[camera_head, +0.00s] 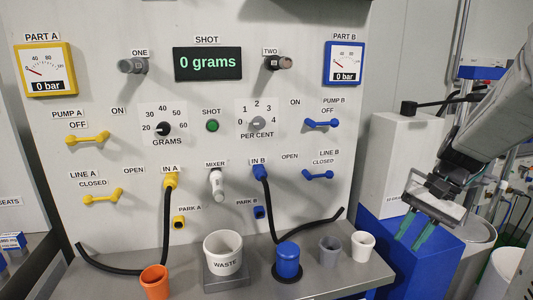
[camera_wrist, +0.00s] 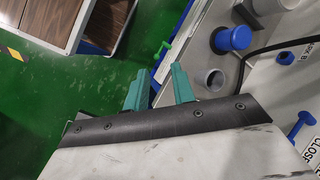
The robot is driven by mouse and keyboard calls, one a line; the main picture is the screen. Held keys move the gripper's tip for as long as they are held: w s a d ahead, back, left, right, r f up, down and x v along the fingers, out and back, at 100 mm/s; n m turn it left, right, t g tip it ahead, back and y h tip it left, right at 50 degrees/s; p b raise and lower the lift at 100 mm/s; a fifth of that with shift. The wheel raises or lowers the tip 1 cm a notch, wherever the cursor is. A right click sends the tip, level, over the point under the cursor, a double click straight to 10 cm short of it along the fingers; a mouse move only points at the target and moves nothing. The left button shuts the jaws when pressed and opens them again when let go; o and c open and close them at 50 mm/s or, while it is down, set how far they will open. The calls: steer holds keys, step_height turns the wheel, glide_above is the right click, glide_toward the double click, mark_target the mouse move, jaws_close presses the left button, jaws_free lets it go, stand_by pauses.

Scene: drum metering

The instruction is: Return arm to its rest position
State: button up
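My gripper (camera_head: 410,242) hangs at the right of the head view, fingers pointing down, to the right of the panel and beyond the right end of the shelf. Its two teal fingers are apart with nothing between them. In the wrist view the gripper (camera_wrist: 160,70) also shows a gap between the fingertips and no object held. My arm (camera_head: 490,125) comes in from the upper right. No mark of a rest position shows in either view.
The metal shelf (camera_head: 325,283) carries an orange cup (camera_head: 154,283), a WASTE cup (camera_head: 223,252), a blue capped container (camera_head: 288,261), a grey cup (camera_head: 330,249) and a white cup (camera_head: 363,246). A blue cabinet (camera_head: 385,235) stands behind the gripper.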

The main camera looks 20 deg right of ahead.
steer(key=s+a+r+n+h, duration=0.2)
steer(key=s+a+n, duration=0.2)
steer(key=a, duration=0.4)
steer(key=s+a+r+n+t+h, duration=0.1)
steer(key=s+a+r+n+h, duration=0.1)
steer(key=s+a+n, duration=0.3)
steer(key=s+a+h, duration=0.1)
steer(key=a, duration=0.3)
steer(key=shift+s+r, duration=0.35)
steer(key=shift+d, duration=0.15)
